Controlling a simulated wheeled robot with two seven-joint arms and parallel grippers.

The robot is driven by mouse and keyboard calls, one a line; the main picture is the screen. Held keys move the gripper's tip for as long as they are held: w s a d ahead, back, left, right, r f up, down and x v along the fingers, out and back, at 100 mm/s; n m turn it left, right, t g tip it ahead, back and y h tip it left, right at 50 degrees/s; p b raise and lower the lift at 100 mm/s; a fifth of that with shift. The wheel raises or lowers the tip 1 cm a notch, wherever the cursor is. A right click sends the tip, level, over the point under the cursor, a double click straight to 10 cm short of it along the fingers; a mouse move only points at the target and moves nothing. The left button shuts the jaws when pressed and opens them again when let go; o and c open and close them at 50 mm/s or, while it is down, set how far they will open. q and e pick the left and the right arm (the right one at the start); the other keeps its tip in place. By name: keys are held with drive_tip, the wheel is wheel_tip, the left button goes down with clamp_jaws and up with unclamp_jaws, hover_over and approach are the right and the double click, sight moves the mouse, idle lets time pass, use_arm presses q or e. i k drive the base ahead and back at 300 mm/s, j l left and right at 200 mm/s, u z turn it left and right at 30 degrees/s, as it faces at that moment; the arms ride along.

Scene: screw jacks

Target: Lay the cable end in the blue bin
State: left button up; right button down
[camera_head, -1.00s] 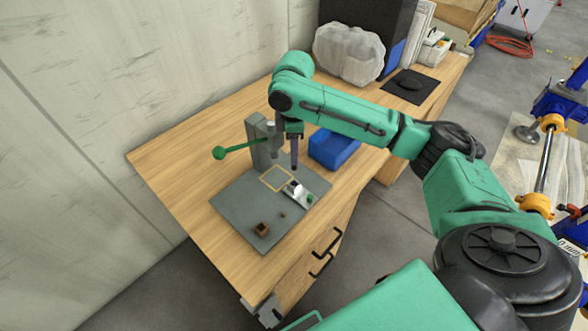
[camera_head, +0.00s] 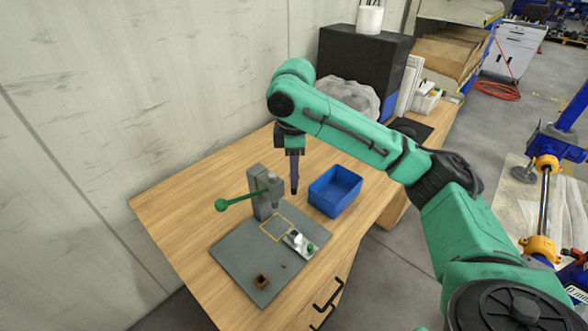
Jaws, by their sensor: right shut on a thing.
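The blue bin (camera_head: 322,202) stands open on the wooden table, right of the grey press plate. My right gripper (camera_head: 294,188) points straight down just left of the bin, above and behind the press fixture. It is shut on a thin dark piece, which I take for the cable end; its outline is hard to separate from the dark fingers. The piece is outside the bin, and the bin's visible inside looks empty. My left gripper is not in view.
A press with a green lever (camera_head: 236,201) stands on the grey plate (camera_head: 236,262), which carries a small metal fixture (camera_head: 299,242) and a brown block (camera_head: 262,280). A clear plastic bundle (camera_head: 350,98) and a black box (camera_head: 366,62) are behind. A wall stands at left.

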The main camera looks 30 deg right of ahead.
sight(334, 197)
drive_tip(key=l+u, duration=0.25)
drive_tip(key=l, duration=0.45)
drive_tip(key=l+u, duration=0.25)
drive_tip(key=l, duration=0.45)
drive_tip(key=k+l+u, duration=0.1)
drive_tip(key=l+u, duration=0.15)
drive_tip(key=l, duration=0.45)
